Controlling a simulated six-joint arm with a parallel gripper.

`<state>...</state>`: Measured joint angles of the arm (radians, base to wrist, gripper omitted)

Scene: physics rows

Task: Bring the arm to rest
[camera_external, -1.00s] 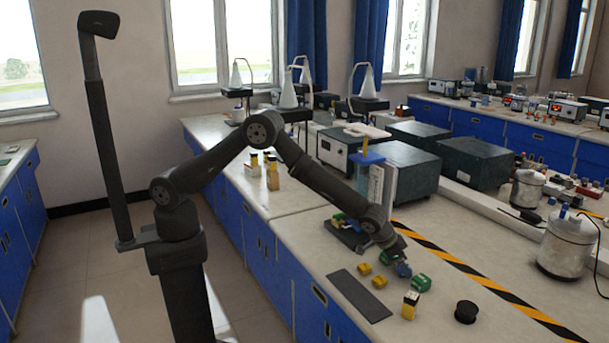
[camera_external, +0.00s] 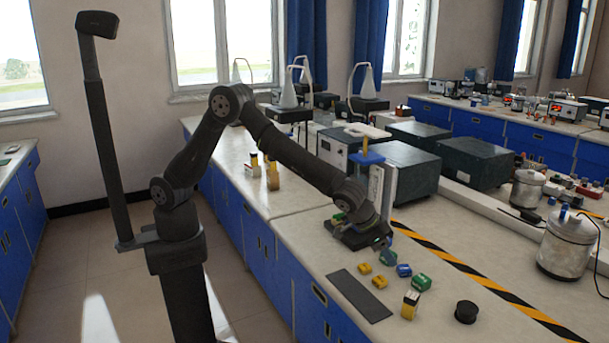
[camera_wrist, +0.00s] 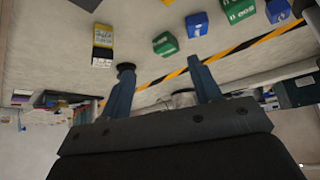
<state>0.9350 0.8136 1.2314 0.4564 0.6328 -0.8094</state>
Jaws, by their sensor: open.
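My gripper (camera_external: 386,243) is above the near bench, over the edge of a dark tray (camera_external: 350,237), and tilts downward. In the wrist view its two fingers (camera_wrist: 160,68) are spread wide with nothing between them. Small blocks lie below and to the right of it: two yellow blocks (camera_external: 365,268) (camera_external: 380,282), a blue block (camera_external: 403,270), a green block (camera_external: 421,282) and another green block (camera_external: 389,258) close by the gripper. My wrist hides part of the tray.
A dark flat mat (camera_external: 358,296) lies near the bench's front edge. A striped tape (camera_external: 480,289) crosses the bench. A blue-topped stand (camera_external: 366,158) rises behind my wrist.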

